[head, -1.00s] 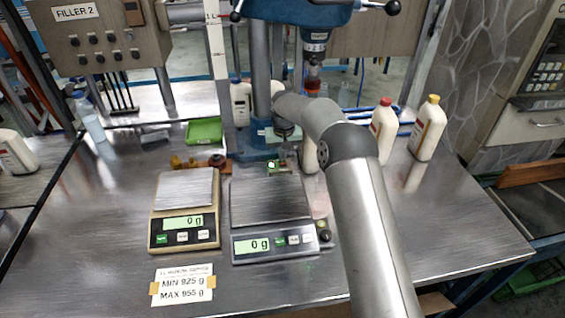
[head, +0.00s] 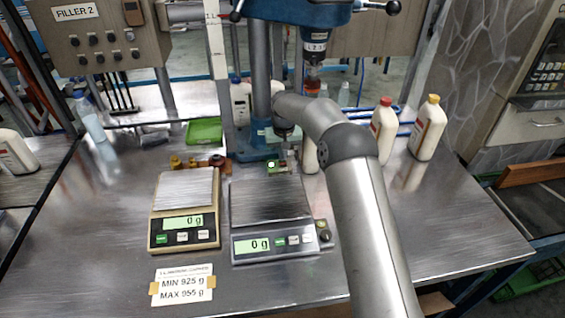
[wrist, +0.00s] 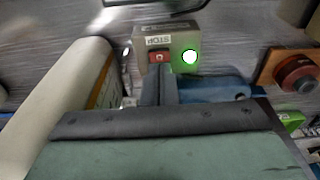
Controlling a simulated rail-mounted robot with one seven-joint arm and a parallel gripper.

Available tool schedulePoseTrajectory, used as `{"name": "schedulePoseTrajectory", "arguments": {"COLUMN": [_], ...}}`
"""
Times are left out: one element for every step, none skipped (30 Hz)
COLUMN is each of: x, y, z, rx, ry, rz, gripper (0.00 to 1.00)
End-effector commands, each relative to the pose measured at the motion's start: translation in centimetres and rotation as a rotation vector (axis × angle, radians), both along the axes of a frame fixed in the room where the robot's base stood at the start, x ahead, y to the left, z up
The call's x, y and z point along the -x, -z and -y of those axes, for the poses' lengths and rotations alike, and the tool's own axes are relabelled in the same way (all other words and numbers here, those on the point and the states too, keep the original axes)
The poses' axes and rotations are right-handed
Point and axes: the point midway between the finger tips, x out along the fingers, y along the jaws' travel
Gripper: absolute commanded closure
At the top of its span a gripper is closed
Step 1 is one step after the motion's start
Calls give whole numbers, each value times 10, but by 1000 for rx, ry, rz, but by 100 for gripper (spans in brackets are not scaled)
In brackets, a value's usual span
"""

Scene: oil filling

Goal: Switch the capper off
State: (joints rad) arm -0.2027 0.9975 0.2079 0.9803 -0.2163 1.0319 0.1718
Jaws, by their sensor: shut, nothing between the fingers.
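The capper (head: 262,80) is the blue column machine at the back middle, with its chuck (head: 313,72) hanging to the right of the column. Its small switch box (wrist: 145,38) stands at the column's foot. The wrist view shows the box's STOP label upside down, a red switch (wrist: 160,57) and a bright green-ringed light (wrist: 190,57). The box also shows small in the head view (head: 271,165). My gripper (wrist: 158,84) is shut and empty, its fingertips right at the red switch. I cannot tell whether they touch it. My arm partly hides this area in the head view.
A white bottle (wrist: 68,95) stands close beside my gripper. Two scales (head: 185,190) (head: 270,200) lie in front of the capper. Bottles with red (head: 384,128) and yellow (head: 428,128) caps stand at right. A brown block with a dark red knob (wrist: 298,75) is near the box.

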Motion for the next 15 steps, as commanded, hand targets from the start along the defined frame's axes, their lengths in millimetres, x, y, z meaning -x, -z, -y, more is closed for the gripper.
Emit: {"name": "schedulePoseTrajectory", "arguments": {"x": [0,0,0,0,0,0,0,0,0,0,0,0,0,0,0], "y": [1,2,3,3,3,4,5,5,6,6,7,7,8,8,9], "z": [0,0,0,0,0,0,0,0,0,0,0,0,0,0,0], "rx": [0,0,0,0,0,0,0,0,0,0,0,0,0,0,0], "ry": [0,0,0,0,0,0,0,0,0,0,0,0,0,0,0], "rz": [-1,0,-1,-1,-1,-1,-1,-1,-1,-1,-1,-1,-1,-1,-1], "gripper": [100,100,100,100,100,100,100,100,100,100,100,100,100,100,100]}}
